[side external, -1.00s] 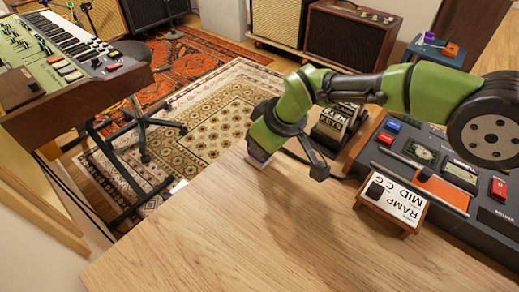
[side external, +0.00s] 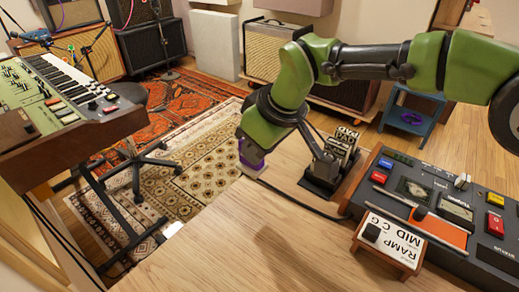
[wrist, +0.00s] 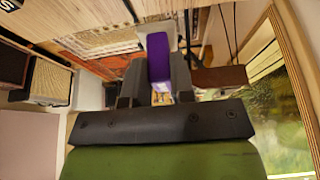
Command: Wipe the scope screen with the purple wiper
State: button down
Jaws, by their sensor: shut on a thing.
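My gripper (side external: 251,145) points down beside the far left edge of the wooden table. It is shut on the purple wiper (side external: 251,160), which has a pale underside. In the wrist view the wiper (wrist: 158,58) stands between the two grey fingers. In the side view I cannot tell whether it touches the table.
A black holder with lettered blocks (side external: 325,168) stands between gripper and console. The table front (side external: 220,255) is clear.

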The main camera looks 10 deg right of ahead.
jog(key=c, duration=1.7)
grip_release()
jog(key=shift+c, duration=0.2)
jog(key=shift+w+d, duration=0.2)
jog(key=shift+d, duration=0.2)
jog(key=shift+c, duration=0.3)
jog(key=s+d+r, duration=0.1)
jog(key=d+r, duration=0.1)
jog(key=d, duration=1)
jog(key=s+d+r, duration=0.1)
jog(key=s+d, duration=0.1)
jog(key=d, duration=0.9)
jog(key=s+d, duration=0.5)
jog(key=d, duration=0.1)
jog(key=shift+w+f, duration=0.1)
jog(key=shift+f, duration=2.75)
notch_tip(320, 180, down, 2)
jog(key=shift+w+d, duration=0.55)
jog(key=shift+w, duration=0.05)
jog(key=shift+c, duration=0.3)
jog(key=shift+w+d+f, duration=0.25)
jog(key=shift+w+d, duration=0.25)
jog(key=shift+d, duration=0.05)
jog(key=shift+w+d, duration=0.95)
jog(key=shift+s+a+r, duration=0.15)
jog(key=shift+s+a, duration=1.85)
jog(key=shift+a, duration=0.1)
notch_tip(320, 180, up, 8)
